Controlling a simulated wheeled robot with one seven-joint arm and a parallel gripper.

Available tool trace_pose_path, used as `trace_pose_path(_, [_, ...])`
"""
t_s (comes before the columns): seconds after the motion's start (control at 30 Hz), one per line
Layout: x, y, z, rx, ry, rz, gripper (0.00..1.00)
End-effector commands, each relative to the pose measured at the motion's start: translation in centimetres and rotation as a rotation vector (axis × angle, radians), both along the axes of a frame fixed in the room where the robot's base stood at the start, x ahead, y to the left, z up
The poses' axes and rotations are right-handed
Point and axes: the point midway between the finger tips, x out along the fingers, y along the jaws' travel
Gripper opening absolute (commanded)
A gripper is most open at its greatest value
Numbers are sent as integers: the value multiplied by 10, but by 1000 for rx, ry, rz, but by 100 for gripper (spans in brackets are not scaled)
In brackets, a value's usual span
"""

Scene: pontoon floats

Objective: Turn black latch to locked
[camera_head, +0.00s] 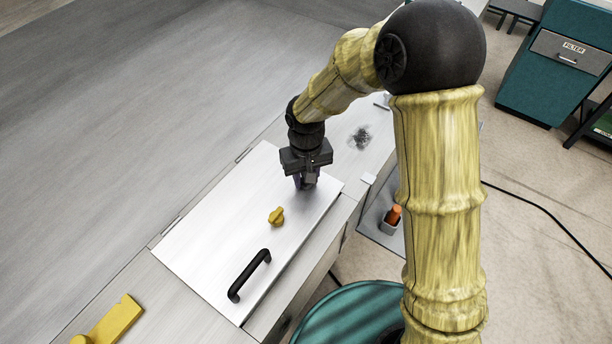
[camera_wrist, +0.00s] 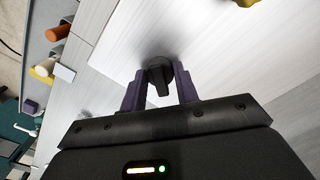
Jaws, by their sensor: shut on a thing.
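The black latch (camera_wrist: 159,77) is a small dark knob on the pale panel, seen in the wrist view between my fingers. My gripper (camera_wrist: 160,88) has two purple fingers, one on each side of the latch, and is shut on it. In the head view my gripper (camera_head: 305,183) points down at the far end of the white panel (camera_head: 215,235). It hides the latch there. The latch's lever points toward my gripper's body in the wrist view. I see no marking that tells locked from unlocked.
A yellow knob (camera_head: 276,216) and a black bar handle (camera_head: 249,275) are on the same panel. A yellow block (camera_head: 116,320) lies at the lower left. An orange-handled item (camera_head: 394,215) stands in a holder to the right. The large grey surface at left is clear.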

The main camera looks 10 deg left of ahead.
Motion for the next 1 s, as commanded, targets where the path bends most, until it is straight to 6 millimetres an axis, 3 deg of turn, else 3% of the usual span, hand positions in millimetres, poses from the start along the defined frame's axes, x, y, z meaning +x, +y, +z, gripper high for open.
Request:
trace_pose_path(0.6, [1,2,2,4,-6,528,8])
trace_pose_path(1.0, [2,2,2,4,-7,645,8])
